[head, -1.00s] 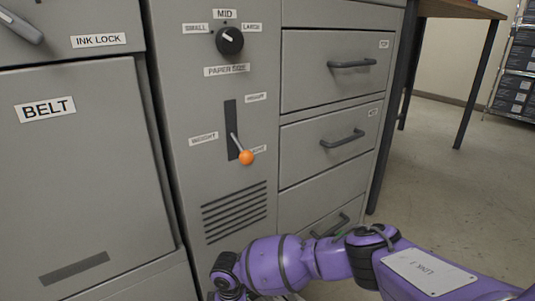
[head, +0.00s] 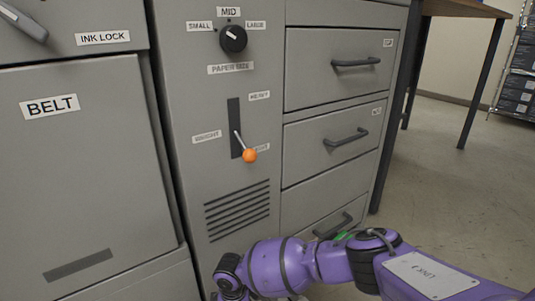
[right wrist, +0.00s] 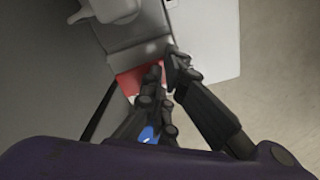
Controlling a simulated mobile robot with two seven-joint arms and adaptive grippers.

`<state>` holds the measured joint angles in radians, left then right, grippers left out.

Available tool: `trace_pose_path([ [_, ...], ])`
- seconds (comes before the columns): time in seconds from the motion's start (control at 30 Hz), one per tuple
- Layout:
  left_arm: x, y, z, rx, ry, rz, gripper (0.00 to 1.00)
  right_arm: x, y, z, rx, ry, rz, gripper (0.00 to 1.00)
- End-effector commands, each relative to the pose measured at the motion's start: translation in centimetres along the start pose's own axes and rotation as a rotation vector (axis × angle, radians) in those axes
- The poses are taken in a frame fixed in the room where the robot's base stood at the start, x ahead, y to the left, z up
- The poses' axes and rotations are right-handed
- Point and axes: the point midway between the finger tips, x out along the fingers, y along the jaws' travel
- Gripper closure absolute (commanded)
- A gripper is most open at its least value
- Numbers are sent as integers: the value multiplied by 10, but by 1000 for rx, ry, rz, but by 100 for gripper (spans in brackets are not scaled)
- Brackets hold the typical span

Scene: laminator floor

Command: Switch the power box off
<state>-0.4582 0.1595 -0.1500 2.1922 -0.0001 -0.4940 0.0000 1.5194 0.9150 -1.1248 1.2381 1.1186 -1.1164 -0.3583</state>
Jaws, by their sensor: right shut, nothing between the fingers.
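No power box can be made out for certain in the head view. In the right wrist view, a grey box-like body (right wrist: 130,50) lies just beyond my right gripper (right wrist: 168,68), with a red patch (right wrist: 128,80) beside the fingertips. It may be the power box, but I cannot tell. My right gripper's dark fingers are shut with nothing between them, close to the red patch; whether they touch it is unclear. A small blue patch (right wrist: 149,134) shows between the finger links. In the head view my right arm reaches in low from the right, its gripper below the frame. My left gripper is not in view.
A grey machine cabinet carries a BELT panel (head: 85,170), a paper-size knob (head: 233,39), an orange-tipped lever (head: 249,155) and handled drawers (head: 331,65). A table (head: 470,8) and a shelf rack (head: 518,75) stand right. Open floor (head: 440,190) lies between.

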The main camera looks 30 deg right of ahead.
Motion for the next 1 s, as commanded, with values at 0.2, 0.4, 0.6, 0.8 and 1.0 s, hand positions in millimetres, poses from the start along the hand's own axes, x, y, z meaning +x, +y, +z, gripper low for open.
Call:
trace_pose_path([
  [0.2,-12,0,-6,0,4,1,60,-17,1,-2,0,3,2,100],
  [0.4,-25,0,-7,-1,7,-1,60,-34,1,-2,0,3,3,100],
  [0.6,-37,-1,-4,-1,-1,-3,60,-51,1,-2,-1,3,4,100],
  [0.8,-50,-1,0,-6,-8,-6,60,-66,1,-2,-1,3,3,100],
  [1.0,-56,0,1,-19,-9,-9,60,-73,1,-2,-1,3,3,100],
])
